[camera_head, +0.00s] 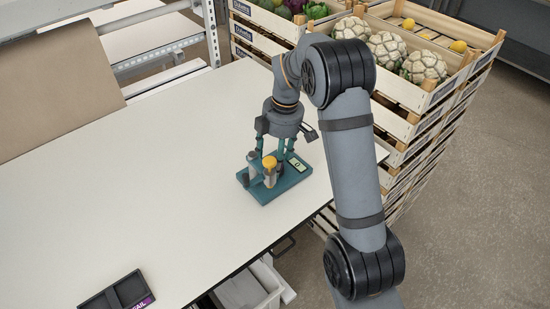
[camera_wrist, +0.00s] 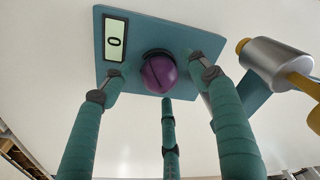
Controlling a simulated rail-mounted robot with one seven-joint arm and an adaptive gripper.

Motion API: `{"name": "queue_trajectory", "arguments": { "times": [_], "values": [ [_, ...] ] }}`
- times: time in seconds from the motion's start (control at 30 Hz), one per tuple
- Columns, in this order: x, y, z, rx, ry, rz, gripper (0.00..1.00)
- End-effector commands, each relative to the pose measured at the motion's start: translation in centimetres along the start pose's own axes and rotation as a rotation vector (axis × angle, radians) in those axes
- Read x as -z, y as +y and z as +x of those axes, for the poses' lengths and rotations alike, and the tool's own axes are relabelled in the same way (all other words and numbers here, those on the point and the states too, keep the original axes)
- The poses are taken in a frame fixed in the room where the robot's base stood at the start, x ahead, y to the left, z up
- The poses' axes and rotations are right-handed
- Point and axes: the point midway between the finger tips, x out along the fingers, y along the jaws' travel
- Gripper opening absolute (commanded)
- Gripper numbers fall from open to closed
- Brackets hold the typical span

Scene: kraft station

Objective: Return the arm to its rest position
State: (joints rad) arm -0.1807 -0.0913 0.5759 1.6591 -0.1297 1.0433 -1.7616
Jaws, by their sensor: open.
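My gripper (camera_head: 276,150) is above the teal device at the right part of the white table, pointing down. In the wrist view its three teal fingers (camera_wrist: 158,92) are spread apart around a round purple item (camera_wrist: 160,74) with a dark line across it. The purple item sits on the teal base plate (camera_wrist: 185,38) of the device, and no finger clearly grips it. A display (camera_wrist: 115,40) on the plate reads 0. A metal cylinder with yellow ends (camera_wrist: 275,65) stands beside it, and its yellow cap also shows in the head view (camera_head: 269,162).
Wooden crates (camera_head: 400,90) with cauliflowers (camera_head: 386,48) stand close behind and right of my arm. A black two-part tray (camera_head: 118,293) marked FAIL lies at the table's front edge. The white table's (camera_head: 110,180) left and middle are clear. A metal rack stands at the back left.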

Motion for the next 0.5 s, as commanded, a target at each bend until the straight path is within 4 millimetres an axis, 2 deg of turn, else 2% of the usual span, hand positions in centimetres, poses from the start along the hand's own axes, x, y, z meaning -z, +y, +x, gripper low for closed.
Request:
{"name": "queue_trajectory", "arguments": {
  "times": [0.1, 0.5],
  "values": [
    [0.2, 0.0, -1.3, -0.001, 0.0, 0.0, 0.6],
    [0.5, 0.0, -4.3, -0.001, 0.0, -0.001, 0.6]
  ]
}}
